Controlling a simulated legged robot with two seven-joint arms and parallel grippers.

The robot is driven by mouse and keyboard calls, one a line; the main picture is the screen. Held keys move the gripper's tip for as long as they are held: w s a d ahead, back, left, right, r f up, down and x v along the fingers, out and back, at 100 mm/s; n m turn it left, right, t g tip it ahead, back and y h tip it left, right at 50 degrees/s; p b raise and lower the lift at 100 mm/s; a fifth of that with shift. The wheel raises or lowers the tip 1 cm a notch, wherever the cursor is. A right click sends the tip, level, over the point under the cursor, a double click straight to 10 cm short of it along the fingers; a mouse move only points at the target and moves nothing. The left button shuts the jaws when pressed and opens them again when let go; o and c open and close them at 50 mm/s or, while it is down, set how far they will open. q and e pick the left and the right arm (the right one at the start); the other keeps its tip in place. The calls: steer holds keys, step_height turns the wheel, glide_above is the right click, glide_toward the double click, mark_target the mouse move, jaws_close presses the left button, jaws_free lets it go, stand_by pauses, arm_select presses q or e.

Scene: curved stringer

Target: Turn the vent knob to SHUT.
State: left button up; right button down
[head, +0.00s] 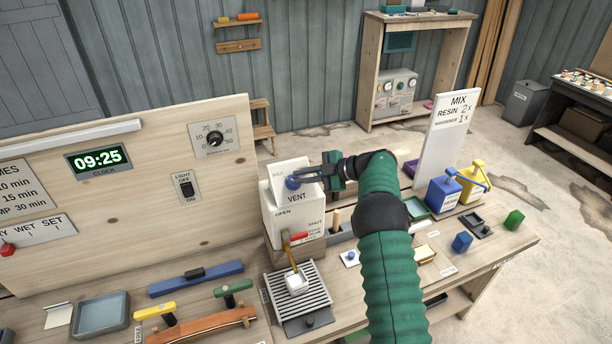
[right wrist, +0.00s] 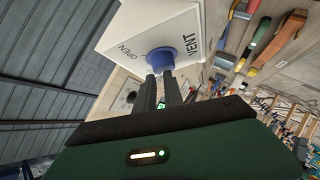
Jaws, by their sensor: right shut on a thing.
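The vent knob (head: 293,182) is a round blue knob on the white vent box (head: 284,222). The box carries the words VENT, OPEN and SHUT. In the right wrist view the blue knob (right wrist: 161,60) sits on the white face, with OPEN and VENT printed near it. My right gripper (head: 299,179) reaches in from the right, and its fingers are shut on the knob. In the right wrist view the two dark fingers (right wrist: 161,78) meet the knob's edge. The fingers partly cover the knob, and I cannot tell which way it points. My left gripper is not in view.
A tilted wooden panel with a clock (head: 98,158) and a light switch (head: 187,186) stands left of the box. A grille (head: 297,290) with a white cup lies in front. Blue (head: 443,193) and yellow (head: 471,180) dispensers stand to the right, beyond my arm.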

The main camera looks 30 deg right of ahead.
steer(key=shift+s+a+f+g, duration=0.1)
steer(key=shift+a+f+g, duration=0.05)
steer(key=shift+f, duration=0.4)
steer(key=shift+s+a+f+g, duration=0.1)
steer(key=shift+a+f+g, duration=0.05)
steer(key=shift+f, duration=0.35)
steer(key=c, duration=1.1)
jaws_free()
steer(key=shift+r, duration=0.1)
steer(key=shift+c, duration=0.2)
steer(key=shift+o, duration=0.7)
steer(key=shift+w+a, duration=0.1)
steer(key=shift+w+f, duration=0.2)
steer(key=shift+w, duration=0.35)
steer(key=shift+s+r, duration=0.1)
steer(key=shift+r, duration=0.1)
steer(key=shift+d+f, duration=0.1)
steer(key=shift+d, duration=0.35)
arm_select(q)
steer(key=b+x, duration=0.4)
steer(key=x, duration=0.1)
steer(key=shift+b, duration=0.3)
arm_select(e)
steer(key=v, duration=1.6)
steer(key=shift+s, duration=0.2)
